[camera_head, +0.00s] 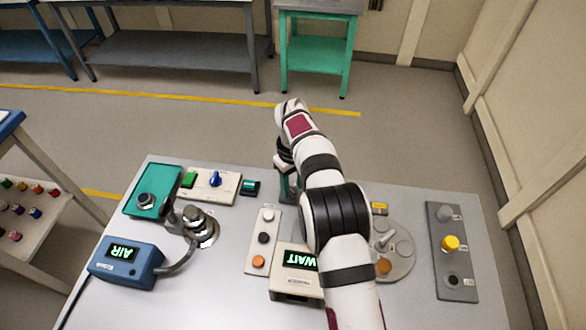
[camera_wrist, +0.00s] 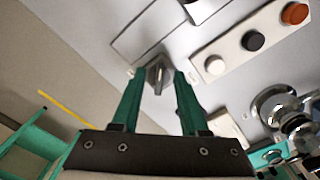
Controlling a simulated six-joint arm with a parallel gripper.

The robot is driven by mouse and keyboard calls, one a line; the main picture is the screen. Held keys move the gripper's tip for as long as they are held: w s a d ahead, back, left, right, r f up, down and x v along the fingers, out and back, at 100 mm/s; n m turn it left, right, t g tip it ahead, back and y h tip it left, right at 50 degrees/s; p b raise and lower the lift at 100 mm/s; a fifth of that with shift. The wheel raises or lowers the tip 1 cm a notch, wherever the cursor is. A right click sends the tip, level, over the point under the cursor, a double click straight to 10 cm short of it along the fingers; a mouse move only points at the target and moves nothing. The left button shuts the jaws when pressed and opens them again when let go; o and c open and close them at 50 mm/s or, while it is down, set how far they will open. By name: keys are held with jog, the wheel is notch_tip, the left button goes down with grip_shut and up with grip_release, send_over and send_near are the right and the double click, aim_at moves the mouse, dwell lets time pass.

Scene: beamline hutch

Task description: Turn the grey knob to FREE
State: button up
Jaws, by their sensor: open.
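In the wrist view a grey knob (camera_wrist: 157,76) with a raised ridge sits on the pale panel top. My gripper (camera_wrist: 161,72) is open, with one green finger on each side of the knob. I cannot tell whether the fingers touch it. In the head view my gripper (camera_head: 290,187) is low at the panel's far side, beyond the strip of three buttons. There my arm and fingers largely hide the knob. No FREE marking can be read in either view, and the knob's setting is unclear.
The button strip (camera_head: 257,255) and a WAIT display box (camera_head: 294,283) are close to my arm. A grey round plate with a lever (camera_head: 398,250) and a dark panel with a yellow knob (camera_head: 450,243) stand right. A blue AIR box (camera_head: 125,262) stands left.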

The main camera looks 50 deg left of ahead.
aim_at(293, 191)
notch_tip(293, 191, up, 14)
jog(key=shift+r, duration=0.25)
